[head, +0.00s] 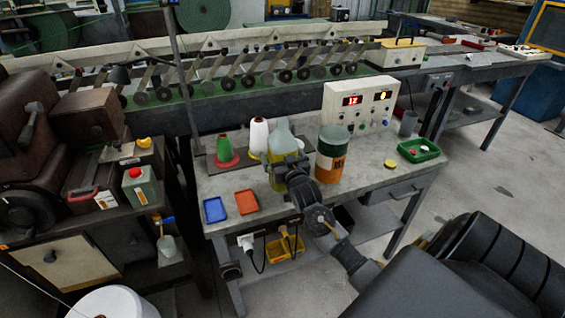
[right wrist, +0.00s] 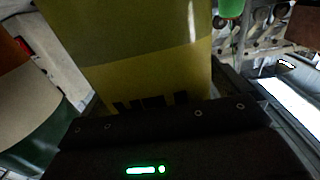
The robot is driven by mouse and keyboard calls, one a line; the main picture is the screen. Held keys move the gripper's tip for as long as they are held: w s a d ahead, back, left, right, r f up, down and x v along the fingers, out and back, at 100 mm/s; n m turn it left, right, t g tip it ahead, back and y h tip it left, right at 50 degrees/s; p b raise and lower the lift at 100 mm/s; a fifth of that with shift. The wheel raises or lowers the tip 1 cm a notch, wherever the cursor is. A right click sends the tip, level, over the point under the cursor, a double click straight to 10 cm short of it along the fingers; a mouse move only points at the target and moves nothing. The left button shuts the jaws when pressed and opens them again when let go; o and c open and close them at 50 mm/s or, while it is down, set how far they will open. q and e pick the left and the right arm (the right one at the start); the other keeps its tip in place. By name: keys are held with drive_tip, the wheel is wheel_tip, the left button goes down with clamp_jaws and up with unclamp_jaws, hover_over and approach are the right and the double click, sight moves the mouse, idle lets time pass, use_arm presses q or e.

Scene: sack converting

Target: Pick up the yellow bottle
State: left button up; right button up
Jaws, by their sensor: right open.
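The yellow bottle (head: 281,143) stands upright on the grey bench in the head view, pale and see-through above and yellow-green below. In the right wrist view the yellow bottle (right wrist: 150,62) is very close and fills the top middle, with dark lettering low on it. My right gripper (head: 285,172) is open in front of the bottle's lower part and hides some of it. Its dark body spans the bottom of the wrist view, and a dark finger shows right of the bottle. I cannot tell whether it touches the bottle. My left gripper is not in view.
An orange, white and green can (head: 331,155) stands close to the bottle's right. A white cone (head: 259,137) and green cone (head: 224,150) are to its left. Blue (head: 215,210) and orange (head: 246,202) trays lie in front left. A control box (head: 360,106) stands behind right.

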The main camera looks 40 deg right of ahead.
drive_tip(key=c, duration=1.1)
